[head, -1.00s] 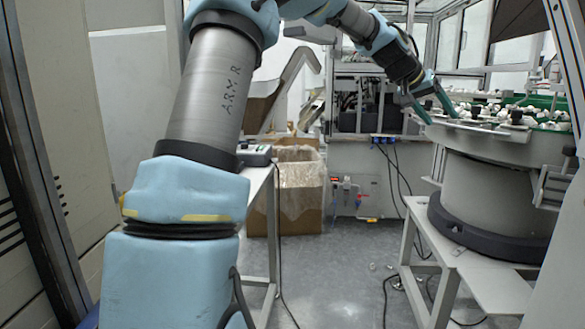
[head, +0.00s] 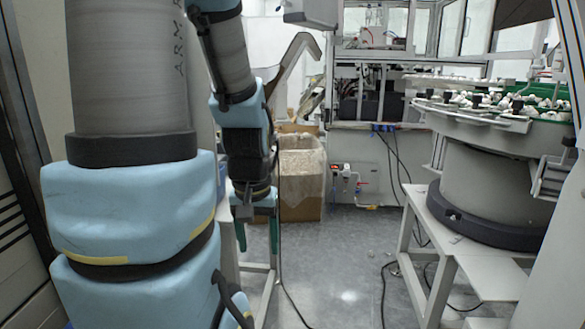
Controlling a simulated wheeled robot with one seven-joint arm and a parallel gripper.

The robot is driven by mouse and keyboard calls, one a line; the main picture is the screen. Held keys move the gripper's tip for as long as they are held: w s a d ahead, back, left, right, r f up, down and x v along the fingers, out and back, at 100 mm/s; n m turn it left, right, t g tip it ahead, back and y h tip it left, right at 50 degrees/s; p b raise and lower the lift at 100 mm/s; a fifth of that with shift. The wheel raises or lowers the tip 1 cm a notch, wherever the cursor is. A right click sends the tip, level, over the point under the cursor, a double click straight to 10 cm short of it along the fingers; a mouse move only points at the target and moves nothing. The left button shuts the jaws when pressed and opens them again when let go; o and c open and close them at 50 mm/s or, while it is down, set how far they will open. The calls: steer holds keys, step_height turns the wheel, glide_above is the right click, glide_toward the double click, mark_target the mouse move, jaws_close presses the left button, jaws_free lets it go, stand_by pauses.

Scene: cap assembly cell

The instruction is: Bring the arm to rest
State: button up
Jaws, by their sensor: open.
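My gripper (head: 258,236) hangs on the folded arm left of the middle, with its two green fingers pointing down. The fingers are apart and nothing shows between them. It is in front of the left white table frame and left of the cardboard box. My arm fills the left side of the head view, with its forearm pointing down. The arm is well clear of the round feeder on the right.
The round feeder (head: 492,197) with several white caps in its green bowl stands on a white bench (head: 456,252) at right. A cardboard box (head: 300,198) with a plastic liner stands behind my gripper. Cables hang beside the bench.

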step_height(320, 180, up, 11)
steer(key=p, duration=0.9)
steer(key=shift+w, duration=0.15)
